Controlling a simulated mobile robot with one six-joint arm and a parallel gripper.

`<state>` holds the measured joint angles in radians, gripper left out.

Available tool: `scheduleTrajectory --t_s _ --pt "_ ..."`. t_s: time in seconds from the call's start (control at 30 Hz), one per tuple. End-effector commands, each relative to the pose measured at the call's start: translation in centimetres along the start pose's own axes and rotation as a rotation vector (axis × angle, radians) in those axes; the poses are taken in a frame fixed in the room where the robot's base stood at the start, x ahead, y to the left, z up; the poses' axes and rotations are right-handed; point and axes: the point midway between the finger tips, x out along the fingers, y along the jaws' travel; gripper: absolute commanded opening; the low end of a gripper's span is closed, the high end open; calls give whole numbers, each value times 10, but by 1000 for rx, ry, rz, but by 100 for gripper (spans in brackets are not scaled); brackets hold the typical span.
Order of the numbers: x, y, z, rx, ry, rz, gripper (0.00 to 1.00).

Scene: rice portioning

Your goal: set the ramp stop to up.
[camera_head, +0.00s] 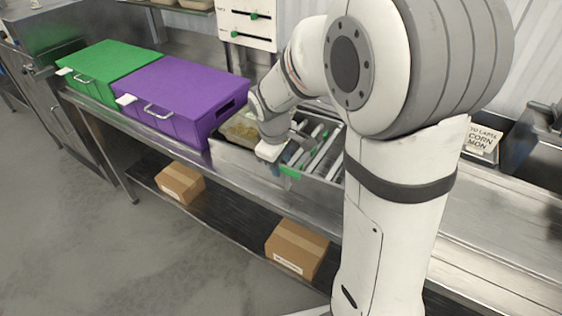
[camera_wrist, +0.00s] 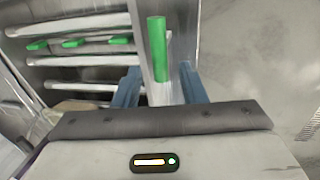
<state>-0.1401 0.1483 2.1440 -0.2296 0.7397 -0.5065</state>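My gripper (camera_wrist: 160,80) is open, its two blue fingers apart. A green upright bar (camera_wrist: 157,45) shows between and just beyond the fingertips in the wrist view, with a gap on each side. It sits along the edge of a metal rack with parallel rails. In the head view a green piece (camera_head: 290,171) shows at the front edge of that rack (camera_head: 320,177), beside my gripper (camera_head: 276,163). I cannot tell for certain that this green bar is the ramp stop, nor whether it is up or down. My wrist hides part of it in the head view.
Small green tabs (camera_wrist: 73,43) sit on the rack's rails. A purple box (camera_head: 185,90) and a green box (camera_head: 110,60) stand left on the steel counter. A panel with green sliders (camera_head: 250,20) is behind. Cardboard boxes (camera_head: 297,248) rest on the shelf below.

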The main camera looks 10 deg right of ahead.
Motion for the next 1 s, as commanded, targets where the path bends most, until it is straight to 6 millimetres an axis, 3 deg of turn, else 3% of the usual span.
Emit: scheduleTrajectory --t_s 0.37,0.83,1.0 --pt "9 0 0 1 0 0 38" --pt "9 0 0 1 0 0 0" --pt "9 0 0 1 0 0 0"
